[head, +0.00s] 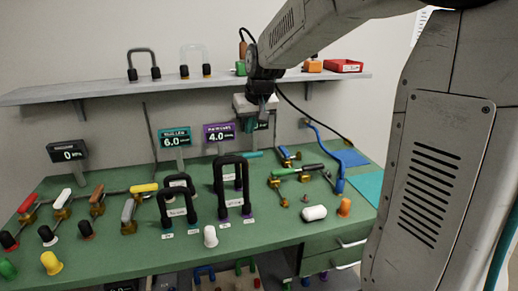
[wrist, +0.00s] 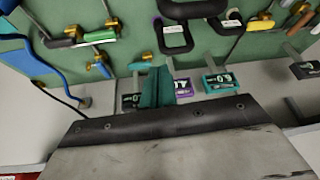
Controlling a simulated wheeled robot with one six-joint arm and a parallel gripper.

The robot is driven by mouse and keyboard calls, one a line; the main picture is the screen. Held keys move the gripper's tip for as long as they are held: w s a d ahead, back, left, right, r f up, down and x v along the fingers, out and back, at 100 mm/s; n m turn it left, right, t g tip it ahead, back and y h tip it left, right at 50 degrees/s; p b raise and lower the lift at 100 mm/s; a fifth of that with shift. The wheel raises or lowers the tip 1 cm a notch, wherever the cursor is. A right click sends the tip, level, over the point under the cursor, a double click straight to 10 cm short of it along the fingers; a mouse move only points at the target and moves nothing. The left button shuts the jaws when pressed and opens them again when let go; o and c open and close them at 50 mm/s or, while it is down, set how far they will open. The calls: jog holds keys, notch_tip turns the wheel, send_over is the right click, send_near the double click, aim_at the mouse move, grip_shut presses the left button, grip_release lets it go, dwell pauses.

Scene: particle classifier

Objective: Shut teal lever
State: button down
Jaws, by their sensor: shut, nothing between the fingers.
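The teal lever (head: 252,154) lies near the back edge of the green bench, just behind and right of the tall black handled frames. In the wrist view the teal lever (wrist: 138,66) is partly hidden behind the fingers. My gripper (head: 262,105) hangs above the back of the bench, in front of the shelf, higher than the lever and apart from it. In the wrist view my gripper (wrist: 157,84) shows its fingers together, with nothing held. Whether the lever is turned open or shut is too small to tell.
Black handled frames (head: 233,190) stand left of the lever. A green-handled lever (head: 287,171) and a blue pipe (head: 340,170) lie to the right. Display signs (head: 219,132) stand along the back. The shelf (head: 110,88) crosses behind my gripper. My arm covers the right side.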

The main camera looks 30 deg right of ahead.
jog(key=w+d+f+t+h, duration=0.1)
jog(key=w+d+f, duration=0.35)
jog(key=w, duration=0.25)
jog(key=w+d+f+t, duration=0.1)
jog(key=w+d+f, duration=0.2)
jog(key=w+d, duration=0.3)
jog(key=m+h, duration=0.1)
jog(key=m, duration=0.1)
send_over(252, 157)
jog(key=d, duration=0.4)
jog(key=shift+t, duration=0.3)
jog(key=f, duration=0.7)
jog(key=shift+s+a+f, duration=0.1)
jog(key=shift+s+f, duration=0.25)
jog(key=x, duration=0.9)
jog(key=shift+w+f, duration=0.15)
jog(key=shift+f, duration=0.3)
jog(key=shift+s+a, duration=0.3)
jog(key=shift+s, duration=0.6)
jog(key=shift+s+a, duration=0.25)
jog(key=shift+s, duration=0.65)
